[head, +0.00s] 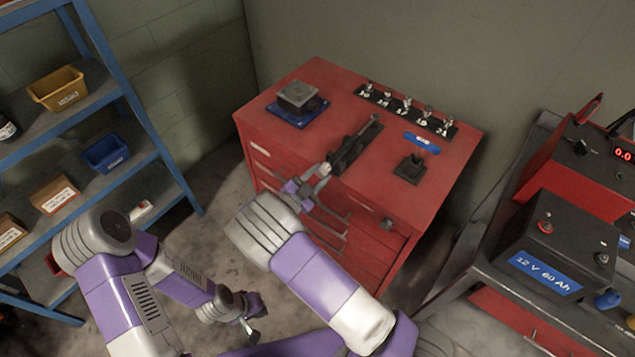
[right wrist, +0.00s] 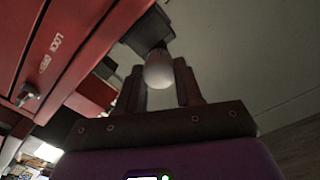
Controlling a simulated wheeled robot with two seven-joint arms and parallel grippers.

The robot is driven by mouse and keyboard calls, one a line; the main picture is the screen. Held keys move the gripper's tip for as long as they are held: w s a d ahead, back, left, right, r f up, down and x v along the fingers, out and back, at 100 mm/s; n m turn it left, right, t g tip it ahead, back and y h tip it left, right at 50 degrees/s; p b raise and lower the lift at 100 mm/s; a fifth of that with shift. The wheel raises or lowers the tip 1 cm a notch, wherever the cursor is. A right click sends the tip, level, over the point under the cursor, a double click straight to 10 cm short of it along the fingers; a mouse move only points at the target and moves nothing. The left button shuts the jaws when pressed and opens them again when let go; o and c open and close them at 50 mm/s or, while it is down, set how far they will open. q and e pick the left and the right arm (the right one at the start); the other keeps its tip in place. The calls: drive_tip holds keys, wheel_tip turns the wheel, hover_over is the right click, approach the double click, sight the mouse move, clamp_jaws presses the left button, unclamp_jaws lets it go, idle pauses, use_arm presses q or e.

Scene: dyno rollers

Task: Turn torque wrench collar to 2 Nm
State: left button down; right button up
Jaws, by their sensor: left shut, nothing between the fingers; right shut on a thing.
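The torque wrench (head: 362,133) lies in a dark cradle (head: 345,157) on top of the red cabinet, its near end toward me. My right gripper (head: 322,173) is at that near end, at the cabinet's front edge. In the right wrist view my right gripper (right wrist: 160,88) has its two fingers shut on a pale, rounded collar (right wrist: 159,70), with a dark block behind it. The collar's scale and its setting cannot be read. My left gripper (head: 252,328) is shut and empty, low over the floor, away from the cabinet.
On the cabinet top (head: 320,82) stand a grey block on a blue pad (head: 297,103), a rack of several bits (head: 405,108), a blue label (head: 422,143) and a small black block (head: 409,168). A blue shelf (head: 130,100) stands left, a battery (head: 560,245) right.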

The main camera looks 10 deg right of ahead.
drive_tip(key=m+b, duration=0.4)
drive_tip(key=b, duration=0.2)
drive_tip(key=m+b, duration=0.4)
drive_tip(key=b, duration=0.2)
drive_tip(key=m+b, duration=0.5)
drive_tip(key=b, duration=0.1)
drive_tip(key=shift+s+d+f, duration=0.1)
drive_tip(key=shift+f, duration=0.3)
drive_tip(key=shift+r+m+b, duration=0.2)
drive_tip(key=shift+m+b, duration=0.8)
drive_tip(key=shift+b, duration=0.25)
drive_tip(key=o, duration=1)
drive_tip(key=shift+o, duration=0.2)
